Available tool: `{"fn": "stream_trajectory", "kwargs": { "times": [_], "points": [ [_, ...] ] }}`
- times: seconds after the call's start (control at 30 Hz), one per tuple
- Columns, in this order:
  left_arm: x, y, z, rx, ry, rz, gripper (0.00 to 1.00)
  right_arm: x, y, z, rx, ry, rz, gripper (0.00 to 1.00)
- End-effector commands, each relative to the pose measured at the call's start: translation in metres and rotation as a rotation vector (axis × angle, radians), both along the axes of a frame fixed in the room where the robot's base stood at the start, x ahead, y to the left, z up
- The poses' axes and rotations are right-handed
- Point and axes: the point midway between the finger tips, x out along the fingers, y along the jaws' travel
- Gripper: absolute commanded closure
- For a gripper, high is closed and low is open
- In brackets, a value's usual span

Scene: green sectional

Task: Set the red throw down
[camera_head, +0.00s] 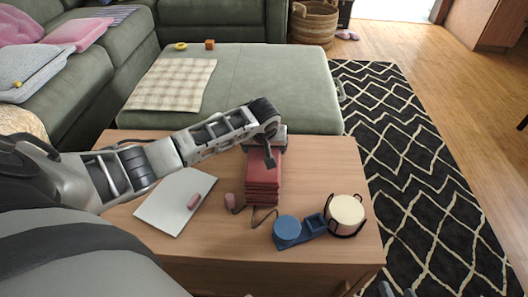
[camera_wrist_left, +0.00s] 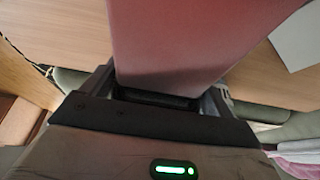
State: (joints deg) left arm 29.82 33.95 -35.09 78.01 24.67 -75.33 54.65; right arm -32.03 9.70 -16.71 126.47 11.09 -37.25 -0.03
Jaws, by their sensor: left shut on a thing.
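The red throw (camera_head: 263,190) is a folded, layered bundle over the middle of the wooden table (camera_head: 310,175) in the head view. My left gripper (camera_head: 266,150) is shut on its far end, reaching in from the left. In the left wrist view the red throw (camera_wrist_left: 190,40) fills the space between the fingers (camera_wrist_left: 160,95). Whether its underside touches the table cannot be told. My right gripper (camera_head: 398,291) shows only as two dark tips, apart, at the bottom edge, with nothing seen between them.
A blue holder (camera_head: 288,230) and a cream round pot (camera_head: 346,212) stand right. A green ottoman (camera_head: 260,85) with a checked cloth (camera_head: 172,84) is behind.

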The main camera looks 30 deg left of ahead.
Motion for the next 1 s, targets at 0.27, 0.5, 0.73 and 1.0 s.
{"fn": "stream_trajectory", "kwargs": {
  "times": [0.27,0.5,0.73,1.0],
  "points": [
    [0.001,0.000,-0.006,0.000,-0.006,0.000,0.49,-0.002,0.004,0.009,0.011,-0.032,0.012,0.62],
    [0.000,0.000,-0.011,0.000,-0.002,0.001,0.00,-0.005,0.002,0.004,0.004,-0.018,0.015,0.62],
    [0.000,0.000,-0.010,0.000,-0.002,0.000,0.00,-0.005,0.001,0.003,0.002,-0.016,0.013,0.62],
    [-0.010,-0.006,0.027,0.000,-0.003,-0.002,0.00,-0.005,-0.002,0.010,-0.014,0.019,0.007,0.62]
  ]
}}
